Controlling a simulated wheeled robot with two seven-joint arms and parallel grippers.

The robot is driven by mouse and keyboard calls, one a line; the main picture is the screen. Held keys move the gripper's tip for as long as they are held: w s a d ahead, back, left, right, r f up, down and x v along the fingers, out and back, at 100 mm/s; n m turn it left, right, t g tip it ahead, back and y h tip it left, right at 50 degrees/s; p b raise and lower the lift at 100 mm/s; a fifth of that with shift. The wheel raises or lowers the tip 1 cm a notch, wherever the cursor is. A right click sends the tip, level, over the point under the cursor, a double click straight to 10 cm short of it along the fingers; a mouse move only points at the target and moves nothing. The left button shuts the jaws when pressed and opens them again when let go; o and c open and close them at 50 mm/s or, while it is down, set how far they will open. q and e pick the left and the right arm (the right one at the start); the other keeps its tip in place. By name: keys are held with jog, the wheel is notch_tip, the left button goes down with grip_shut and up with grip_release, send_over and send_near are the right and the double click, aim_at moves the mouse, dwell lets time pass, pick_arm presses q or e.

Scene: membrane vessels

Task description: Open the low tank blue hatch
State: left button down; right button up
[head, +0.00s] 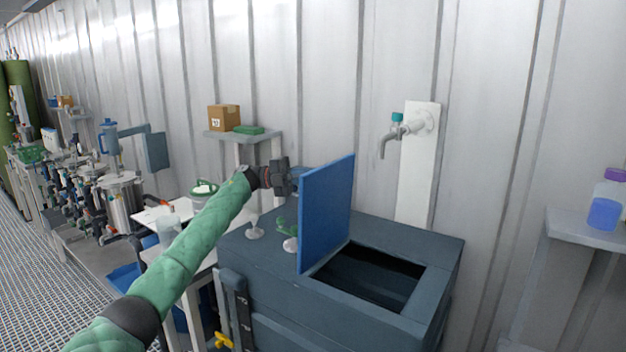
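The low tank (270,285) is a dark blue-grey box in the middle of the head view. Its blue hatch (328,212) stands up nearly vertical on the left side of a rectangular opening (372,276) in the tank top. The opening is uncovered and dark inside. My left arm, in a green quilted sleeve, comes in from the lower left. My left gripper (297,180) is behind the left face of the hatch, near its upper left edge. Its fingertips are partly hidden, so I cannot tell if they touch the hatch. My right gripper is not in view.
A tap (397,130) on a white wall panel is above and behind the tank. Small white and green fittings (289,240) stand on the tank top left of the hatch. A shelf with a cardboard box (224,118) is behind my arm. A shelf with a bottle (606,205) is at right.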

pick_arm(q)
jog(key=shift+w+a+f, duration=0.2)
jog(key=shift+w+a, duration=0.05)
jog(key=shift+a, duration=0.1)
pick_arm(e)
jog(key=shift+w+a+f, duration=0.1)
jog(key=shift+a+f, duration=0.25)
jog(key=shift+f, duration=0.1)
pick_arm(q)
jog(key=c, duration=1.5)
grip_release()
jog(key=shift+o, duration=0.2)
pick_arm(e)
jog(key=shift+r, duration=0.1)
pick_arm(q)
jog(key=shift+a, duration=0.15)
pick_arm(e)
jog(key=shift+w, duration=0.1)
